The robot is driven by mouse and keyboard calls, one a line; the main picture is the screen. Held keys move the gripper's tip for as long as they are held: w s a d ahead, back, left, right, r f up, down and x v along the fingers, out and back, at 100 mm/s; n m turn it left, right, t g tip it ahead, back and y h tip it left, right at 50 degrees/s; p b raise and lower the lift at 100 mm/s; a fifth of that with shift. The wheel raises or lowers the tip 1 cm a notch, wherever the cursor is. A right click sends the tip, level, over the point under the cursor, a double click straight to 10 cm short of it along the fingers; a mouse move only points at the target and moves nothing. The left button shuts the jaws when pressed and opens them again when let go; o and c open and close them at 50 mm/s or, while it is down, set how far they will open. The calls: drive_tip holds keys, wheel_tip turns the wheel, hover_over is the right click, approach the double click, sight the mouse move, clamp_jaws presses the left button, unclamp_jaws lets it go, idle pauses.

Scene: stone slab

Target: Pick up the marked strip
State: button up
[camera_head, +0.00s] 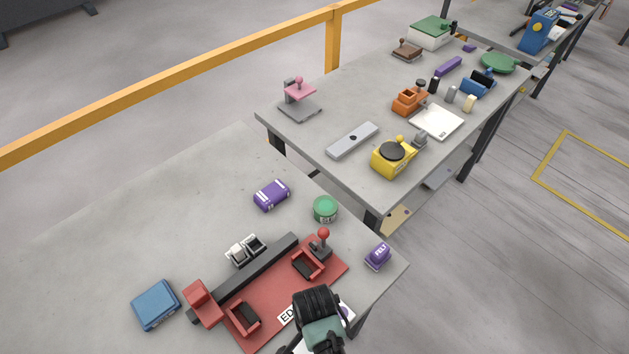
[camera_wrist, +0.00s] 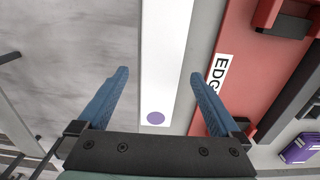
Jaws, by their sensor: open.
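The marked strip (camera_wrist: 165,55) is a long white strip with a purple dot near its lower end, seen in the wrist view. It lies beside a red fixture plate. My gripper (camera_wrist: 160,76) is open and empty, with one blue finger on each side of the strip in the picture. How high the fingertips are above the strip I cannot tell. In the head view my wrist hides most of the strip, and only a small part of it (camera_head: 346,309) shows at the slab's front edge. My fingertips are hidden there.
The red fixture (camera_head: 262,302) with raised blocks and a red-knobbed lever stands right next to the strip. A purple box (camera_head: 378,256), a green tin (camera_head: 325,208) and a blue box (camera_head: 156,305) lie around it. The slab's upper left is free.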

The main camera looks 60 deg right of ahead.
drive_tip(key=shift+f, duration=1.1)
drive_tip(key=shift+c, duration=0.3)
drive_tip(key=shift+r, duration=0.1)
clamp_jaws()
